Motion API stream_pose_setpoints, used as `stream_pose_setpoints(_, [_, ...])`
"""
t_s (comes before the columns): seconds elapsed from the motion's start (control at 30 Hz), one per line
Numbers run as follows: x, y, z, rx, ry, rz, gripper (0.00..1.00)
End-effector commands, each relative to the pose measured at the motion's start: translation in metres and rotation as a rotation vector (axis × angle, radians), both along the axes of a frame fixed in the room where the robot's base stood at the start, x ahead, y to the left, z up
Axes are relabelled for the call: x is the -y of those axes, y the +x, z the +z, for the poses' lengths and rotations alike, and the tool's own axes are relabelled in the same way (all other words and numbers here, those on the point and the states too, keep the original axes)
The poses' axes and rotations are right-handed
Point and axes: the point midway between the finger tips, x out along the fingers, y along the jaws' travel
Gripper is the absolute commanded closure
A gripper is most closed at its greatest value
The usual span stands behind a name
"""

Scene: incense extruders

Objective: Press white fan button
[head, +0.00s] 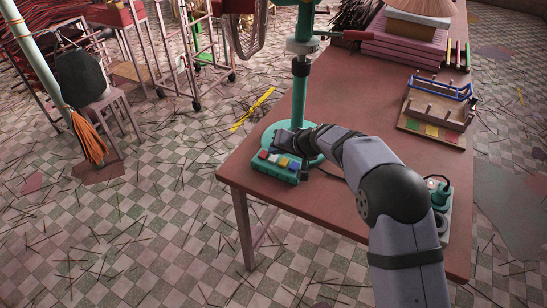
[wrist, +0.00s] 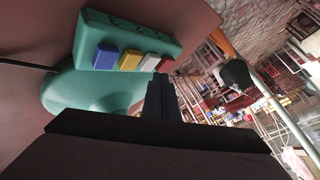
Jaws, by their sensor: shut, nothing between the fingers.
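The white fan button (wrist: 150,62) sits in a row on the green button box at the fan's base, between a yellow button (wrist: 130,60) and a red button (wrist: 165,64). A blue button (wrist: 105,56) is at the other end. In the head view the white button (head: 273,158) shows on the near side of the box. My gripper (wrist: 160,78) is shut and empty, its tips close to the white and red buttons. I cannot tell whether they touch. In the head view my gripper (head: 284,138) is just behind the box, its tips partly hidden.
The fan's round green base (wrist: 70,92) and its pole (head: 300,90) stand close to my gripper on the reddish table (head: 340,215). A small control box (head: 440,190) is beside my arm. A wooden rack (head: 435,125) and stacked pink blocks (head: 405,45) are farther back.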

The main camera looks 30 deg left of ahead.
Motion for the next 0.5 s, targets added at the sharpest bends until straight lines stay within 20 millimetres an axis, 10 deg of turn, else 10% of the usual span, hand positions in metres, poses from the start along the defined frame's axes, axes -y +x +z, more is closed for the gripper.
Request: stream_pose_setpoints(0.5, [-0.0001,0.0001,-0.0081,0.000,0.000,0.000,1.00])
